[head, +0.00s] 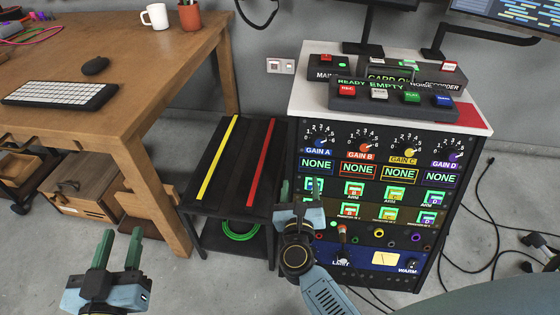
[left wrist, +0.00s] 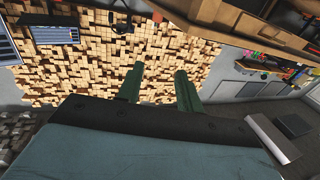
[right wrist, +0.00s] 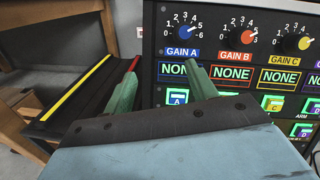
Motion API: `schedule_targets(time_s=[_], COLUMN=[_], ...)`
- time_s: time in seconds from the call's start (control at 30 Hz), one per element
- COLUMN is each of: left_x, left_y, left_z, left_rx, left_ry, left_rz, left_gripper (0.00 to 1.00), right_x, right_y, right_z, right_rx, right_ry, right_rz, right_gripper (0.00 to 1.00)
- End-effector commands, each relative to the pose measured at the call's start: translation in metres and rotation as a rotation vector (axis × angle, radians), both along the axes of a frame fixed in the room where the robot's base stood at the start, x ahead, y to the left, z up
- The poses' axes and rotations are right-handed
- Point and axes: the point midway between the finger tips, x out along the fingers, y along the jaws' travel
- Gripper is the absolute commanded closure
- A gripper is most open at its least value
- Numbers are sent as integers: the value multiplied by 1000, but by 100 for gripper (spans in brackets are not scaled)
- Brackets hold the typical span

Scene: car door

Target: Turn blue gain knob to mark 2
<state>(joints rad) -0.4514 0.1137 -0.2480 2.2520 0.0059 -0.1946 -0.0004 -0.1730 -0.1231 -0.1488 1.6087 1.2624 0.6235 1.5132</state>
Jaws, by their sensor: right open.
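The blue gain knob (head: 320,142) is at the top left of the black panel, above the label GAIN A, inside a dial of white numbers. It also shows in the right wrist view (right wrist: 184,32); its pointer seems turned toward the upper right, near the high numbers, but is too small to read surely. My right gripper (head: 299,188) is open and empty, below the knob and apart from it; its green fingers also show in the right wrist view (right wrist: 162,76). My left gripper (head: 120,236) is open and empty, low at the left, far from the panel.
A red knob (head: 365,145), a yellow knob (head: 410,148) and a purple knob (head: 455,154) continue the row. A button box (head: 395,95) stands on the cabinet. A low dark bench (head: 215,185) with yellow and red strips stands left of it, beside the wooden desk (head: 135,75).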

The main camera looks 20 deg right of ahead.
Motion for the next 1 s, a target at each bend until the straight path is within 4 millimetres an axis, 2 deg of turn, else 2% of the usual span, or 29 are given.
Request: schedule_targets(time_s=[0.1, 0.2, 0.27, 0.47, 0.67, 0.8, 1.0], left_x=[-13, -22, -26, -31, -40, -44, -52], left_y=[2, 4, 4, 4, 3, 4, 6], left_z=[38, 62, 70, 87, 108, 113, 121], left_rx=[-39, -58, -65, -90, -138, -160, -189], left_ry=[-124, -184, -207, -281, -429, -505, -608], left_rz=[-4, -6, -6, -10, -18, -17, -17], left_gripper=[64, 64, 64, 64, 64, 64, 64], right_x=[0, -2, -2, 12, 45, 69, 94], right_y=[-15, -22, -25, -37, -62, -79, -98], right_z=[6, 12, 14, 17, 17, 16, 16], right_rx=[237, 360, 402, 433, 429, 427, 426], right_ry=[-150, -226, -251, -271, -271, -269, -267], right_rz=[-96, -141, -156, -167, -165, -165, -164], right_gripper=[43, 43, 43, 43, 43, 43, 43])
